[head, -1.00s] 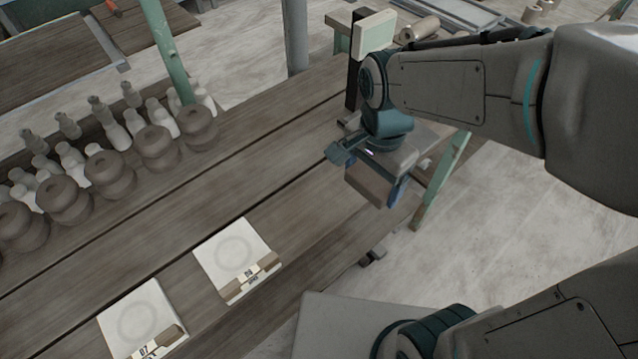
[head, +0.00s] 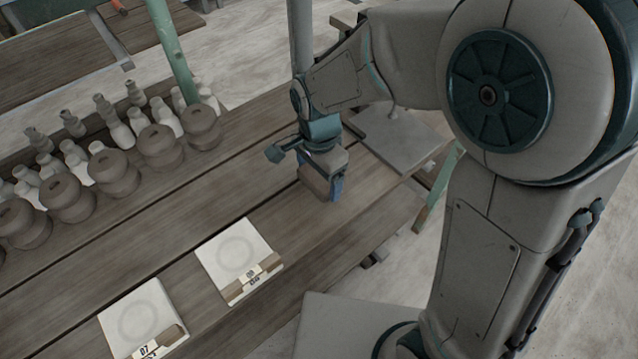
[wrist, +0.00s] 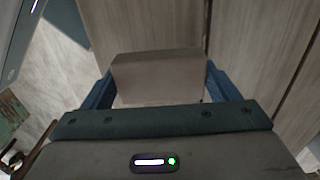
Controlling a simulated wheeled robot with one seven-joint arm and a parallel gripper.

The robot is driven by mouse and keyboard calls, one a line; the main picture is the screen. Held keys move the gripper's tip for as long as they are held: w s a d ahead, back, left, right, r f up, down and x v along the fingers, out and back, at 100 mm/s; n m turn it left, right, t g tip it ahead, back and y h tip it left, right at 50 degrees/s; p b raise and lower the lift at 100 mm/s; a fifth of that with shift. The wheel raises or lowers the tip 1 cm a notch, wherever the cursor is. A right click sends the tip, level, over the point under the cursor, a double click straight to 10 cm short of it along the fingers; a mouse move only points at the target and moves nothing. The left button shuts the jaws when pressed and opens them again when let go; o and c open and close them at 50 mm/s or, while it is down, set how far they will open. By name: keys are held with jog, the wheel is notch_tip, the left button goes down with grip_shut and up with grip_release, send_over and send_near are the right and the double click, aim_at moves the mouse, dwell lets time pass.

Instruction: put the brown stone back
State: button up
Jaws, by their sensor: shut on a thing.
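The brown stone (head: 313,182) is a plain block held in my gripper (head: 322,188), over the right part of the wooden table (head: 222,183). In the wrist view the stone (wrist: 158,76) sits between the two blue fingers of my gripper (wrist: 160,88), which touch its sides. In the head view its lower edge is near the planks; I cannot tell whether it touches them. Two pale square tiles with ring marks and number labels lie at the table's front: one in the middle (head: 236,252) and one at the lower left (head: 138,316).
Several brown rounded clay pieces (head: 113,172) and rows of pale bottle shapes (head: 125,135) stand along the table's left side. A green post (head: 170,50) and a grey post (head: 300,35) rise behind. A grey board (head: 395,140) lies at right. The planks between are clear.

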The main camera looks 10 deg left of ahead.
aim_at(319, 187)
jog(key=shift+f, duration=1.8)
jog(key=shift+f, duration=0.1)
jog(key=shift+f, duration=0.15)
jog(key=o, duration=0.9)
jog(key=shift+o, duration=0.2)
notch_tip(319, 187, up, 13)
jog(key=shift+f+p, duration=0.2)
jog(key=shift+p, duration=0.2)
jog(key=s+d+r+n+t, duration=0.1)
jog(key=s+d+n, duration=0.2)
jog(key=d, duration=0.8)
jog(key=s+d+n+t, duration=0.1)
jog(key=s+d+n, duration=0.3)
jog(key=d, duration=0.7)
jog(key=shift+s+d+r+n+t, duration=0.15)
jog(key=shift+d+r+n+t, duration=0.15)
jog(key=shift+r+n, duration=0.1)
